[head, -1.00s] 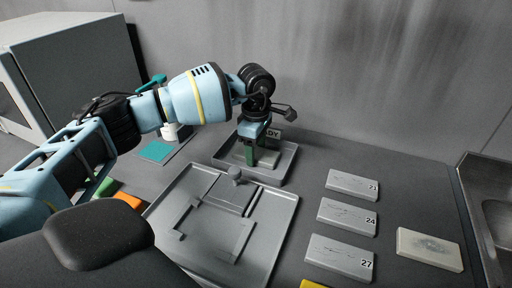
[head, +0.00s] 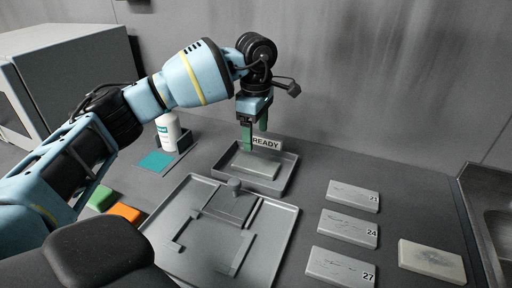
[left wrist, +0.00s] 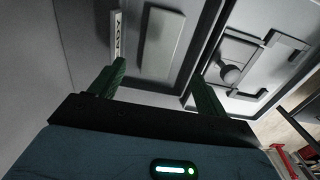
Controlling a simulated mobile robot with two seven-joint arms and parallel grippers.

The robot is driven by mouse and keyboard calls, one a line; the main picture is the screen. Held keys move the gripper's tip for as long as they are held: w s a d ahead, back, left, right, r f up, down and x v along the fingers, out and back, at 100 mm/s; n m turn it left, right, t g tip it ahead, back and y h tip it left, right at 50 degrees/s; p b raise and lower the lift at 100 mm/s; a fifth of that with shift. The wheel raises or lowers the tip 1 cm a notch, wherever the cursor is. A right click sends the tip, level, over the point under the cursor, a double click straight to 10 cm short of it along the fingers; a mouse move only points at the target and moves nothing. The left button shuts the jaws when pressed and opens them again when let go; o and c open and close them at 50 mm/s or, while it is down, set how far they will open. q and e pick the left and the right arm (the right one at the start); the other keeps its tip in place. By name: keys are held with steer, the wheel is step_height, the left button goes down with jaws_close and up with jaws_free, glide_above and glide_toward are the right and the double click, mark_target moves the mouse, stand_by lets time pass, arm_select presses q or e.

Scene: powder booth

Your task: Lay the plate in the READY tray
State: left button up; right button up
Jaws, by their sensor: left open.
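The plate (head: 255,165), a flat grey slab, lies in the READY tray (head: 290,172), a grey tray with raised walls and a "READY" label (head: 266,143) at its back. In the left wrist view the plate (left wrist: 164,42) lies flat inside the tray between the fingers' lines. My left gripper (head: 254,138) is above the tray, open and empty, its green fingertips apart from the plate. The left wrist view shows both green fingers (left wrist: 156,88) spread wide. My right gripper is not in view.
A larger grey tray with a raised frame and a knob (head: 235,187) stands in front. Numbered blocks (head: 348,228) and a pale block (head: 431,261) lie to the right, beside a metal basin (head: 490,215). A white bottle (head: 168,131), green and orange blocks (head: 125,213) are left.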

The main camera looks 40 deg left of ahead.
arm_select(q)
steer(key=shift+r, duration=1.55)
